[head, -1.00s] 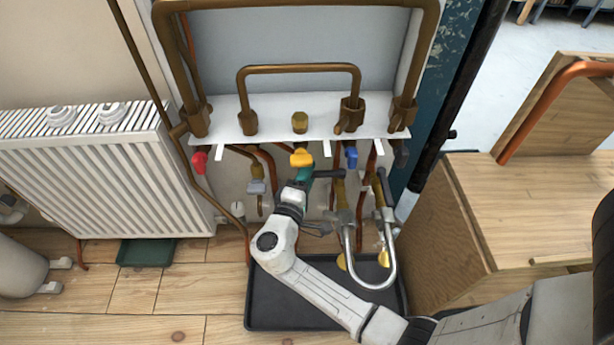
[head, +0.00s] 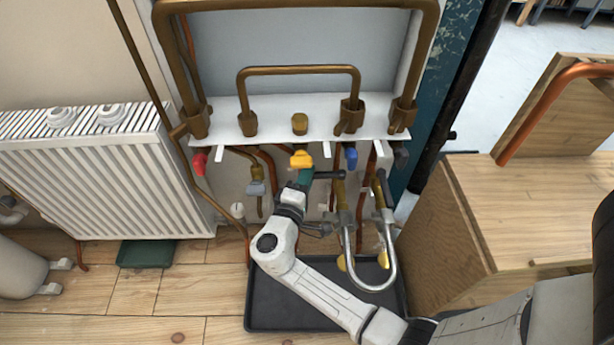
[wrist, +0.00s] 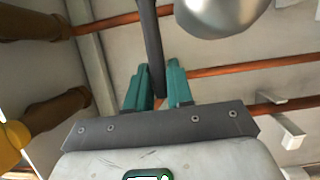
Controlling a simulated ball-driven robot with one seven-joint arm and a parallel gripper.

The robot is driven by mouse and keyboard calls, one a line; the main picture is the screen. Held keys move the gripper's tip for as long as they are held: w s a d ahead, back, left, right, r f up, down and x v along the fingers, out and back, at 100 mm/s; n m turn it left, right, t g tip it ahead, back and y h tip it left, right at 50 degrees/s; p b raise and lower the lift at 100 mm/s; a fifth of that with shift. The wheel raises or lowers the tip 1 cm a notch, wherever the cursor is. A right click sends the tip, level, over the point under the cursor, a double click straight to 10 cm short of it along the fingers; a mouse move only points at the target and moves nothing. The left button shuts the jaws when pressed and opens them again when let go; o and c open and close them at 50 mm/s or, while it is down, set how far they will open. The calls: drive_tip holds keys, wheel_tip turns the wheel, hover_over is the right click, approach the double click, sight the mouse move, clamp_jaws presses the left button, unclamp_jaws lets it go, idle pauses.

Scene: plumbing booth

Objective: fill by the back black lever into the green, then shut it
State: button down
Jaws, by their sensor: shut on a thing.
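My gripper (head: 306,177) is under the white shelf in the head view, its teal fingers at the left end of a black lever (head: 329,175). In the wrist view the fingers (wrist: 158,88) are shut on this dark bar (wrist: 150,40), which runs away between them. The lever points left from a brass valve above a curved silver pipe (head: 350,240). A second black lever (head: 382,186) stands to the right, on the other leg of the pipe. A dark green tray (head: 146,253) lies on the floor by the radiator. No water shows.
A black tray (head: 285,315) lies on the floor under my arm. A wooden box (head: 470,225) stands close on the right. A rounded silver part (wrist: 222,14) is near my fingers.

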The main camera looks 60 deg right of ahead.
drive_tip(key=shift+s, duration=0.1)
drive_tip(key=n+t, duration=0.1)
drive_tip(key=t, duration=0.1)
drive_tip(key=s+a+n+t+y, duration=0.1)
drive_tip(key=shift+s+a+n+t+y, duration=0.2)
drive_tip(key=shift+n+t+y, duration=0.1)
drive_tip(key=shift+t, duration=0.1)
drive_tip(key=c, duration=1.1)
unclamp_jaws()
drive_tip(key=p+v, duration=0.3)
drive_tip(key=v, duration=0.7)
drive_tip(key=shift+s+a, duration=0.15)
drive_tip(key=shift+a, duration=0.25)
